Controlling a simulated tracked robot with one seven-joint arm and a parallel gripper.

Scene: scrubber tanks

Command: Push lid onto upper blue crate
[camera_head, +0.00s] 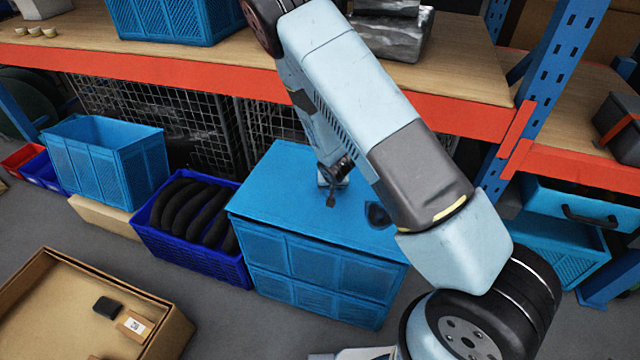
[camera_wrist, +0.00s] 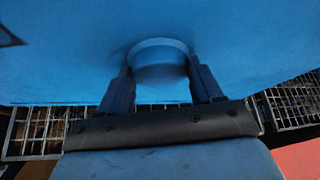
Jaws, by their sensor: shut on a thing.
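A flat blue lid (camera_head: 290,180) lies over the top of the upper blue crate (camera_head: 310,259). The upper crate stands on a lower blue crate (camera_head: 310,298). From this angle the lid looks level, but I cannot tell whether it is fully seated. My gripper (camera_head: 332,190) is at the lid's top, near its far middle, partly hidden by my arm. In the wrist view, the two fingers of my gripper (camera_wrist: 162,75) are on either side of a rounded blue handle (camera_wrist: 158,52) on the lid (camera_wrist: 70,60). The fingers are shut on it.
An orange-edged shelf (camera_head: 240,70) runs close behind and above the crates. A dark blue bin (camera_head: 195,255) with black rolls stands just left. A blue rack post (camera_head: 530,100) rises at right. An open cardboard box (camera_head: 150,335) lies on the floor in front left.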

